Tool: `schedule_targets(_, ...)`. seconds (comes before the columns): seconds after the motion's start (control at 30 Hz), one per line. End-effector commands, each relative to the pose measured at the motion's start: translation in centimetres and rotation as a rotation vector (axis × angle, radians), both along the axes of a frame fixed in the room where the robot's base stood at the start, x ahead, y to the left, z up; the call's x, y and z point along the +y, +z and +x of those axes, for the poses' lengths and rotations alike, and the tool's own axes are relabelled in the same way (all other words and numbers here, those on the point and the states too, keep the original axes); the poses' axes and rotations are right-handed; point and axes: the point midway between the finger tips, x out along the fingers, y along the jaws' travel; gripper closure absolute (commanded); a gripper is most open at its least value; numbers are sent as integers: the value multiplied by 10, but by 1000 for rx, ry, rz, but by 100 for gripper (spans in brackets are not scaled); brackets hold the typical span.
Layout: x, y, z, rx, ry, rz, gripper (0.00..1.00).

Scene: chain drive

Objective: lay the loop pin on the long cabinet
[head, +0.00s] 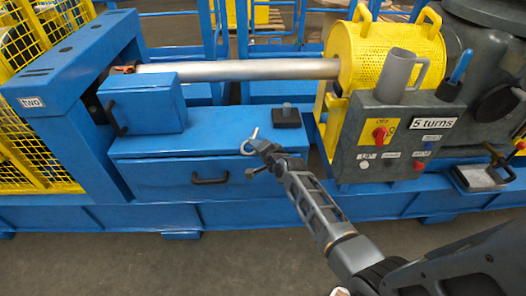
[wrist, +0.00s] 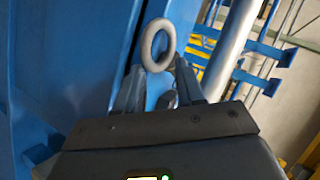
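The loop pin (head: 251,141) is a pale grey ring-ended pin held at the tip of my gripper (head: 264,147) in the head view. In the wrist view its ring (wrist: 146,46) stands out beyond the fingers of my gripper (wrist: 158,80), which close on its lower part; the shank is mostly hidden. The long cabinet (head: 150,178) is a low blue box with a black front handle. My gripper is at its front right, and the pin appears over its top near the front edge. I cannot tell its exact height above the top.
A smaller blue box (head: 155,105) stands at the cabinet's left end. A black block with a grey peg (head: 287,116) sits at the back right of its top. A grey control panel (head: 395,140) with a mug (head: 397,75) is to the right. The top's middle is clear.

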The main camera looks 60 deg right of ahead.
Motion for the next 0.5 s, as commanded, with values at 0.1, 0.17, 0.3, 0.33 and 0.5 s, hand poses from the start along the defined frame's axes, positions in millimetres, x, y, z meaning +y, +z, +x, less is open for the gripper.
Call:
schedule_targets(0.1, 5, 6, -8, 0, 1, 1, 62)
schedule_targets(0.17, 9, 10, -16, 1, 1, 0, 62)
schedule_targets(0.3, 20, 21, -39, 2, 1, -1, 62)
schedule_targets(0.33, 23, 24, -44, 1, 1, 0, 62)
schedule_targets(0.5, 37, 37, -71, 0, 0, -1, 62)
